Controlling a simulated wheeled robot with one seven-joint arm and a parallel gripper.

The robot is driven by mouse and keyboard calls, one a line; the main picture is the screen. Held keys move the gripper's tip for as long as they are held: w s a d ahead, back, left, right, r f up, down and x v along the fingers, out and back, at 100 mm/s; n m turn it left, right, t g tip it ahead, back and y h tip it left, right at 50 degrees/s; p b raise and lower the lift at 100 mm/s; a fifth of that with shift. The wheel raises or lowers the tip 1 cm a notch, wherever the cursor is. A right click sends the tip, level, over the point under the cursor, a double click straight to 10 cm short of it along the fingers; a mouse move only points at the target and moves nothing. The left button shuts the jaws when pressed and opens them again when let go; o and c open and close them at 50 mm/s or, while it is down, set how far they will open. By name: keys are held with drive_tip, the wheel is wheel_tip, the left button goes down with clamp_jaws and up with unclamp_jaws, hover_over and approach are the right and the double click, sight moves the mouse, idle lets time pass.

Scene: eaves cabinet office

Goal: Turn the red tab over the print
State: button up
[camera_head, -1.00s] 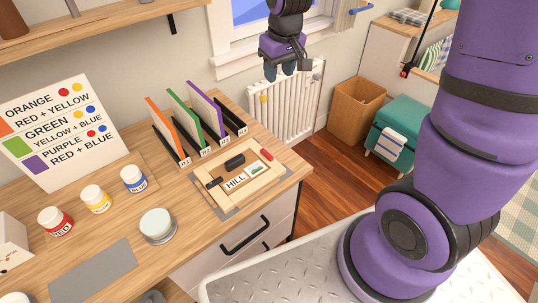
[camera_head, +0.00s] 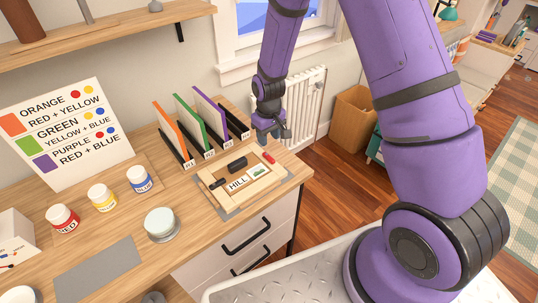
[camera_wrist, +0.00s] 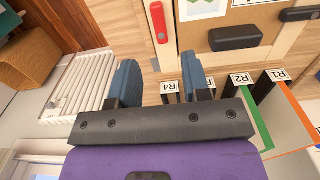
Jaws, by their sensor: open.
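The red tab (camera_head: 268,158) lies on the far right corner of a wooden frame (camera_head: 214,196) on the desk. A print card with a green picture (camera_head: 259,172) lies in the frame beside the HILL label (camera_head: 238,184). The tab does not appear to cover the print. My gripper (camera_head: 270,136) is just above and behind the frame's far right corner. Its blue fingers (camera_wrist: 160,85) are apart and empty, short of the tab.
A dark block (camera_head: 237,164) and a dark bar sit on the frame. Orange, green and purple panels stand in labelled slots R1 to R4 (camera_head: 208,154) behind it. Paint jars (camera_head: 102,198) and a round tin (camera_head: 161,224) stand to the left.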

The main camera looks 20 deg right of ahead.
sight(269, 156)
wheel_tip(269, 156, down, 8)
drive_tip(key=shift+f, duration=0.2)
idle(0.3)
clamp_jaws()
